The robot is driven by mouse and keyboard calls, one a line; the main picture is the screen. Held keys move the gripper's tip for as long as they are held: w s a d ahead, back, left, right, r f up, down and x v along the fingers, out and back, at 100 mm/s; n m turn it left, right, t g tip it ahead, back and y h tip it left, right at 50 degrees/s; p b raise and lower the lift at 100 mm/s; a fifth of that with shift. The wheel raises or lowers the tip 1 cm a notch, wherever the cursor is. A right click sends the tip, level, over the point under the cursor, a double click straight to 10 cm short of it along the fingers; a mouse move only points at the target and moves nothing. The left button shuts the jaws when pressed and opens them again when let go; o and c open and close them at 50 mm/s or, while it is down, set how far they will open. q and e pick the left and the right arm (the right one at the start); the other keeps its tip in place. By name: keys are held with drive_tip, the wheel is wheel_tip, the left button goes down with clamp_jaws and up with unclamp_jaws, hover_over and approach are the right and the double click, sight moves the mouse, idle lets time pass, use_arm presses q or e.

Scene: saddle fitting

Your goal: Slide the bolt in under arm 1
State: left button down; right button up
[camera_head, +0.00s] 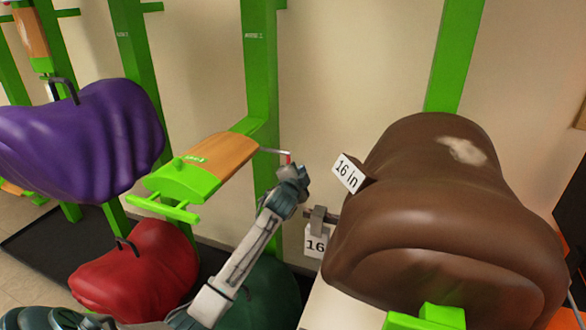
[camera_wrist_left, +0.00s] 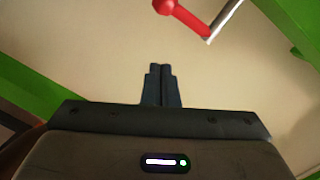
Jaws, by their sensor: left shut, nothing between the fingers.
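An arm with an orange pad and green ends (camera_head: 205,165) juts from the green post in the head view; its small label is hard to read, so I cannot confirm it is arm 1. A silver bolt with a red grip (camera_head: 288,158) sticks out at its post end. In the left wrist view the bolt's red knob (camera_wrist_left: 165,7) shows at the top, beyond the fingers. My left gripper (camera_head: 299,172) is just below and right of the red grip; its fingers (camera_wrist_left: 160,70) are shut and empty, apart from the bolt. My right gripper is not in view.
Green posts stand along the wall.

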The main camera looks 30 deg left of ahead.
use_arm(q)
drive_tip(key=a, duration=0.1)
drive_tip(key=w+a+f+p, duration=0.1)
drive_tip(key=a+f+p, duration=0.1)
drive_tip(key=a, duration=0.1)
drive_tip(key=shift+w+a, duration=0.1)
drive_tip(key=shift+w, duration=0.25)
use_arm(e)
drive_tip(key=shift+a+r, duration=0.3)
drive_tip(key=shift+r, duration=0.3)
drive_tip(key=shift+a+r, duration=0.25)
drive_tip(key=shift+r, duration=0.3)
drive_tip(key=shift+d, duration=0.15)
use_arm(q)
drive_tip(key=s+a+p, duration=0.1)
drive_tip(key=a, duration=0.5)
drive_tip(key=shift+s+a, duration=0.35)
drive_tip(key=shift+a, duration=0.05)
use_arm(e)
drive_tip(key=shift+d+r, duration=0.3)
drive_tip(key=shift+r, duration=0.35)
